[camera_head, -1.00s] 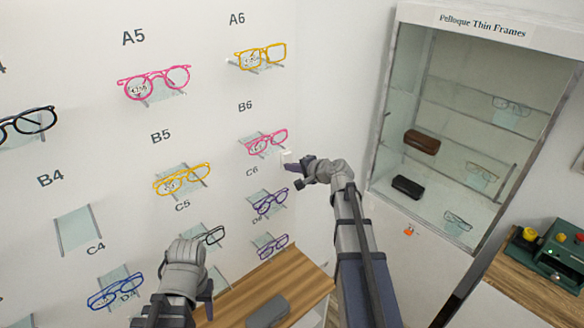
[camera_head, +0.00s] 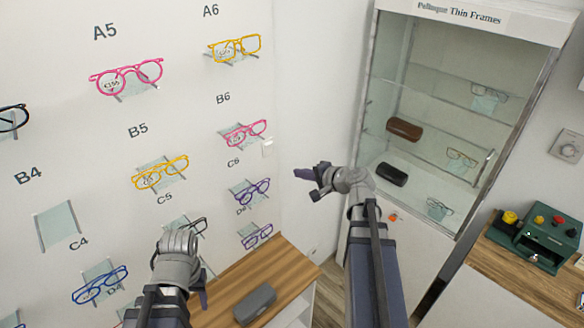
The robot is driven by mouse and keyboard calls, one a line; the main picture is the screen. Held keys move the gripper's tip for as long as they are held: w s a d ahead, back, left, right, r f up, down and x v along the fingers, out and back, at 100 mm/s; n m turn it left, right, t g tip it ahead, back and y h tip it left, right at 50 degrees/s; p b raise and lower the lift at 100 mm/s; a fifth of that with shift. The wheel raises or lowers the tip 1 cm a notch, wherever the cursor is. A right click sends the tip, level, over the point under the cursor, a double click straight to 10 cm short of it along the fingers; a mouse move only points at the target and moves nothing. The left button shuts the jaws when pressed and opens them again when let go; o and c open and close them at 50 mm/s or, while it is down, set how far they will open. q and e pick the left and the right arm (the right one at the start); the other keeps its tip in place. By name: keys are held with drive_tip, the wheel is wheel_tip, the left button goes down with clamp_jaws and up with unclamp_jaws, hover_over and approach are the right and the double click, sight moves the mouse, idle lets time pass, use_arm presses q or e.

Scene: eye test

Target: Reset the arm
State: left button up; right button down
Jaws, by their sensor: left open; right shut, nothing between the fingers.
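My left gripper (camera_head: 198,290) is at the lower middle left, in front of the wall display and the wooden counter. Its fingers point down and away and are mostly hidden behind its wrist. It is open, and I see nothing held. My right gripper (camera_head: 306,174) is near the middle of the view, in front of the bare wall between the glasses display and the cabinet. Its dark fingers point left; it is shut and empty. Neither gripper visibly touches any glasses.
Glasses hang on wall holders at left, such as pink glasses (camera_head: 127,76) and yellow glasses (camera_head: 161,173). A grey case (camera_head: 255,303) lies on the wooden counter (camera_head: 225,302). A glass cabinet (camera_head: 372,75) stands right, holding a brown case (camera_head: 404,129). A green device (camera_head: 548,243) sits far right.

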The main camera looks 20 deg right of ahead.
drive_tip(key=shift+s, duration=0.3)
